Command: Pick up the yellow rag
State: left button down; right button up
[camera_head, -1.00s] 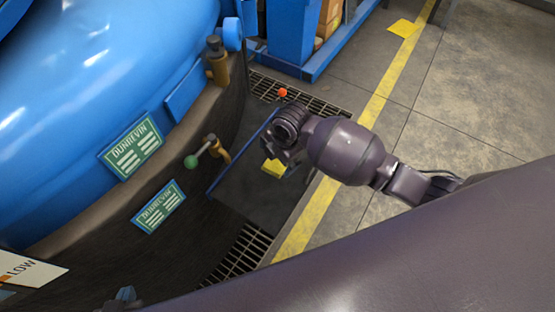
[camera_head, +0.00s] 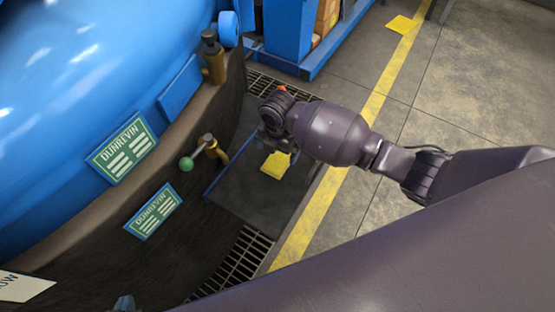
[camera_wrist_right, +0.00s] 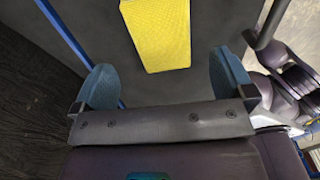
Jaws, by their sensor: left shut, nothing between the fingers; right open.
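The yellow rag (camera_head: 275,165) lies on a dark flat platform (camera_head: 250,196) with a blue edge, beside the furnace. My right gripper (camera_head: 271,138) is just beyond the rag in the head view, its fingers partly hidden by the wrist. In the right wrist view the gripper (camera_wrist_right: 163,66) is open and empty. The rag (camera_wrist_right: 160,32) shows there ahead of the fingers, its near edge appearing between the tips; contact is not visible. My left gripper (camera_head: 124,302) shows only as a small tip at the bottom edge, shut and empty.
The blue furnace (camera_head: 75,70) with its dark curved wall fills the left. A green-knobbed valve (camera_head: 188,163) sticks out near the platform. Floor grating (camera_head: 245,255) and a yellow line (camera_head: 325,205) run alongside. Another yellow piece (camera_head: 402,25) lies on the far floor.

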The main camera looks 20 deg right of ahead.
aim_at(279, 159)
notch_tip(279, 159, down, 5)
jog(key=shift+s+d+r+b, duration=0.1)
jog(key=shift+s+b, duration=0.05)
jog(key=shift+b, duration=0.6)
jog(key=shift+c, duration=0.6)
jog(key=c, duration=0.7)
jog(key=shift+c, duration=1)
pick_arm(q)
jog(key=shift+s+a+f, duration=0.1)
jog(key=shift+s+f, duration=0.15)
jog(key=shift+f, duration=0.3)
jog(key=shift+s+a+f, duration=0.1)
jog(key=shift+s+f, duration=0.15)
jog(key=shift+f, duration=0.3)
pick_arm(e)
jog(key=shift+r, duration=0.1)
